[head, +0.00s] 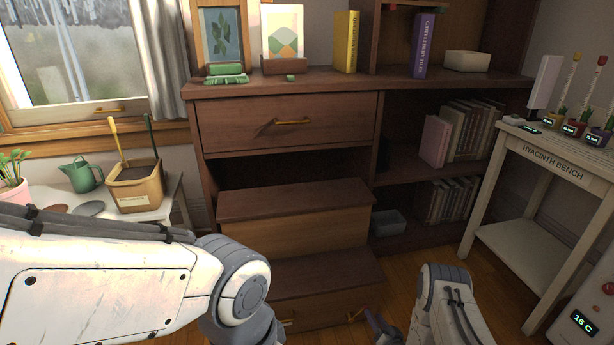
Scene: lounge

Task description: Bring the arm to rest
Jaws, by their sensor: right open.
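My right arm (445,300) comes up from the bottom edge, right of centre. My right gripper (378,324) is small and partly cut off at the bottom edge, low in front of the dresser's lowest part. It is open, and I see nothing held in it. My left arm (110,275) fills the lower left and bends down at a grey joint. Its gripper is outside the picture.
A dark wooden dresser (285,122) stands ahead, its lower parts jutting out like steps. At right are the Hyacinth Bench (560,165) and a white unit (590,310) reading 16 C. At left a pale table (172,205) holds a planter (135,190) and watering can (82,175).

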